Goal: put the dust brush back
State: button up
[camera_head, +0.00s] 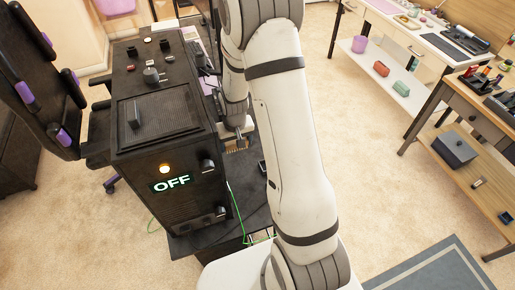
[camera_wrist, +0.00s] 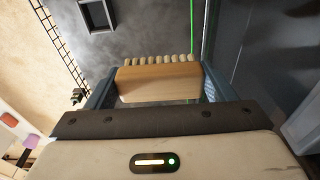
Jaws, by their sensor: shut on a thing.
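The dust brush (camera_wrist: 158,82) has a pale wooden block and a row of light bristles. In the wrist view it sits between the two blue-grey fingers of my gripper (camera_wrist: 157,88), which is shut on it. The bristles point away from the gripper, towards the dark grey surface (camera_wrist: 150,35). In the head view, the brush (camera_head: 236,146) shows small beside the black box, under my gripper (camera_head: 239,133). My arm hides part of the area to its right. I cannot tell whether the bristles touch the surface.
A tall black box (camera_head: 165,120) with knobs and an OFF sign stands close to the left of the gripper. A small dark square tray (camera_wrist: 97,15) lies on the surface. A green cable (camera_wrist: 192,30) runs nearby. Workbenches (camera_head: 480,95) stand at the right, beyond open floor.

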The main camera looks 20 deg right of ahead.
jog(key=shift+a, duration=0.1)
jog(key=w+d+f+b, duration=0.1)
jog(key=d+f+b, duration=0.1)
jog(key=d, duration=0.1)
jog(key=w+d+f+b, duration=0.2)
jog(key=d+f+b, duration=0.1)
jog(key=d, duration=0.1)
jog(key=w+d+f+b, duration=0.1)
jog(key=d+f+b, duration=0.2)
jog(key=d, duration=0.1)
jog(key=shift+w+d+f, duration=0.15)
jog(key=shift+w, duration=0.15)
jog(key=shift+f, duration=2.2)
jog(key=shift+f, duration=0.2)
jog(key=o, duration=1)
jog(key=shift+o, duration=0.2)
jog(key=shift+r, duration=0.2)
